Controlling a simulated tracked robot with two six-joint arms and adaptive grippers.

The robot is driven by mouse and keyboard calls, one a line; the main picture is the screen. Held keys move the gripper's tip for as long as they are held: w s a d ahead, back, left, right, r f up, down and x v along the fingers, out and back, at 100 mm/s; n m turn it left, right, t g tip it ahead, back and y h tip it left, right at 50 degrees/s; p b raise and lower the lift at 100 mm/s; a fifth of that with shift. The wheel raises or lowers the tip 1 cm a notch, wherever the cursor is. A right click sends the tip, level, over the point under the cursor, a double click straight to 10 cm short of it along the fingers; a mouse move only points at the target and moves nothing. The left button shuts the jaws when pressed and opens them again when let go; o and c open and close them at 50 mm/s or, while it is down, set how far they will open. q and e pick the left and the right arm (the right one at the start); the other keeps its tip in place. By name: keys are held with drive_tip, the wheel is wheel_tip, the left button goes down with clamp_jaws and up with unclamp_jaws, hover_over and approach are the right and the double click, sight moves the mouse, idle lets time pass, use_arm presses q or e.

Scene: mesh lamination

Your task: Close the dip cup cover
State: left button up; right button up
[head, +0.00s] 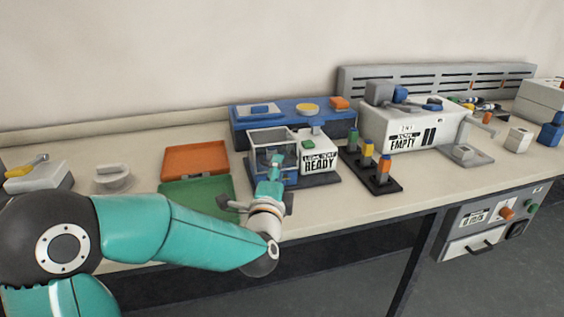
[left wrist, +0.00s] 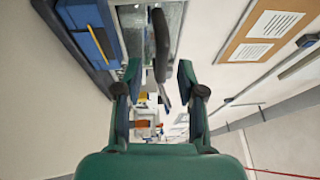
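The machine labelled READY (head: 318,163) stands mid-bench in the head view. A clear, light-framed cover (head: 270,137) shows on its left side; I take this to be the dip cup cover and cannot tell how far it is open. My left gripper (head: 274,163) is right in front of it and hides part of it. In the left wrist view my left gripper (left wrist: 158,82) has its two fingers wide apart. A dark bar-like handle (left wrist: 161,45) lies ahead, in line with the gap between the fingers; a clear pane shows beside it. My right gripper is not in view.
An orange tray (head: 195,159) and a green tray (head: 190,197) lie left of the machine. A blue unit (head: 240,128) stands behind it. A dark rack with coloured-top pegs (head: 368,163) and the EMPTY machine (head: 408,128) stand to the right.

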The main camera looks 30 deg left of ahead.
sight(274, 153)
use_arm(q)
drive_tip(key=shift+x, duration=1.8)
clamp_jaws()
